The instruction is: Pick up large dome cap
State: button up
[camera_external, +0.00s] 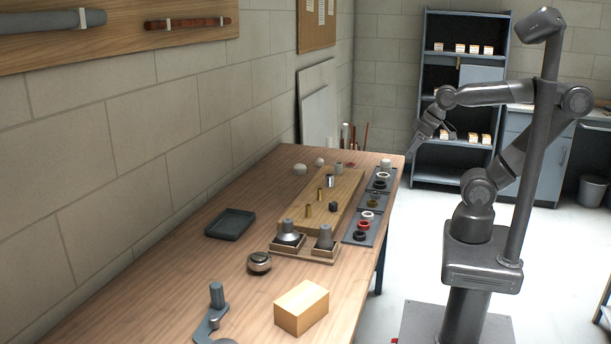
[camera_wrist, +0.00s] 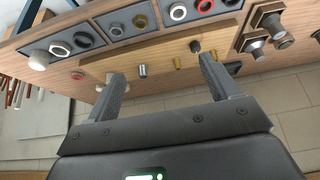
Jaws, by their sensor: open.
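Two pale rounded domes stand at the far left end of the workbench in the external view. The larger one, which looks like the large dome cap (camera_external: 300,169), sits nearer the camera, with the smaller dome (camera_external: 320,162) just behind it. Both rest apart from the wooden board. My gripper (camera_external: 425,139) is in the air beyond the bench's far right corner, well apart from the domes. In the wrist view my gripper (camera_wrist: 162,68) is open with nothing between its fingers. I cannot clearly pick out the large dome there; the left finger may hide it.
A wooden board (camera_external: 318,220) with upright fittings fills the bench's middle. Dark trays (camera_external: 356,231) of rings line its right side. A white cylinder (camera_external: 386,163) stands at the far corner. A dark empty tray (camera_external: 230,224) and a wooden block (camera_external: 301,307) are nearer the camera.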

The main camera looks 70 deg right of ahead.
jog(key=w+d+r, duration=0.2)
jog(key=w, duration=0.5)
jog(key=w+d+r, duration=0.1)
jog(key=w+r, duration=0.1)
jog(key=w, duration=0.4)
send_over(300, 164)
jog(key=s, duration=0.3)
jog(key=f, duration=1.4)
jog(key=a+f, duration=0.1)
jog(key=f, duration=0.7)
jog(key=shift+d+x, duration=0.2)
jog(key=shift+x, duration=1.4)
jog(key=shift+d+x, duration=0.15)
jog(key=shift+x, duration=1.45)
